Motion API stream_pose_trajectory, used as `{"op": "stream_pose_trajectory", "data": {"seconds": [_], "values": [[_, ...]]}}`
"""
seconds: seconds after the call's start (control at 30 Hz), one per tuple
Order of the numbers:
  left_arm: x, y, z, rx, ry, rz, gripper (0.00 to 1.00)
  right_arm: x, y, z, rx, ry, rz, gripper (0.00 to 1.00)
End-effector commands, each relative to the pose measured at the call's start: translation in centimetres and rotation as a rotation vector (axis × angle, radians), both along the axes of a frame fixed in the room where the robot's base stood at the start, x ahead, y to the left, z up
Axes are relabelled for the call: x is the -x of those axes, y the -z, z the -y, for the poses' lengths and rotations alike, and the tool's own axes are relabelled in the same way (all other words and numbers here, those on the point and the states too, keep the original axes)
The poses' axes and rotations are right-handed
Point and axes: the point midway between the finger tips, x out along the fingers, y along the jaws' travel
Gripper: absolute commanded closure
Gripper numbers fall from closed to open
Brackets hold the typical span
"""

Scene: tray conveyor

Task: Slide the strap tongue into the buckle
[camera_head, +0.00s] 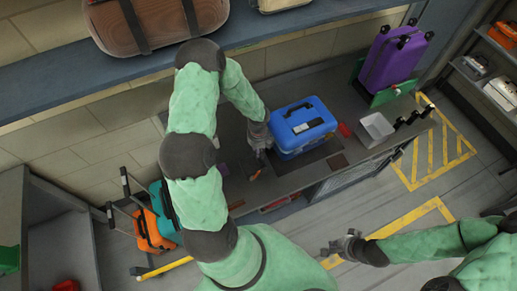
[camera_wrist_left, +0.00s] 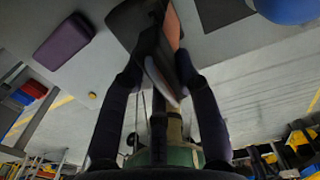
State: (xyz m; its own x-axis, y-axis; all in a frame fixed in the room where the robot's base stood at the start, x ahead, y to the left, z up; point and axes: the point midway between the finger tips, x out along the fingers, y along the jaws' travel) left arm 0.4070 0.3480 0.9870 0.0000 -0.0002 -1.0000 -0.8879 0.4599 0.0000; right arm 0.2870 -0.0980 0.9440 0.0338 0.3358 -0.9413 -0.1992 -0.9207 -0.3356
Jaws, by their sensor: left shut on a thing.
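A blue case (camera_head: 303,128) with a dark handle and a small grey patch on top lies on the grey counter. My left gripper (camera_head: 257,148) is low over the counter, just left of the case. In the left wrist view my left gripper (camera_wrist_left: 165,85) is shut on a thin piece with a pale flat end (camera_wrist_left: 160,78) and an orange-pink edge, probably the strap tongue; the fingers partly hide it. I cannot make out the buckle. The case's rounded blue side also shows in the left wrist view (camera_wrist_left: 290,8). My right gripper (camera_head: 342,248) is open and empty, over the floor.
A purple suitcase (camera_head: 395,58) stands on a green tray at the counter's far right. A grey bin (camera_head: 374,129) and a small red item (camera_head: 344,130) lie right of the case. A small purple block (camera_wrist_left: 62,42) lies on the counter. An orange case (camera_head: 147,232) stands at lower left.

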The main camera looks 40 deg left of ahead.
Motion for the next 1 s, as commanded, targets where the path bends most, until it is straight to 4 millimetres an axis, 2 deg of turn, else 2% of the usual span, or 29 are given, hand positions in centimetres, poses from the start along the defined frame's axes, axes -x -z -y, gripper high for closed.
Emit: {"op": "stream_pose_trajectory", "data": {"seconds": [0.57, 1.0], "values": [[0.0, -0.7, 0.0, 0.0, 0.0, 0.0, 1.0, 0.0, -0.6, 0.0, 0.0, 0.0, 0.0, 1.0], [0.0, -3.5, 0.0, 0.0, 0.0, 0.0, 1.0, 0.0, -3.3, 0.0, 0.0, 0.0, 0.0, 1.0]]}}
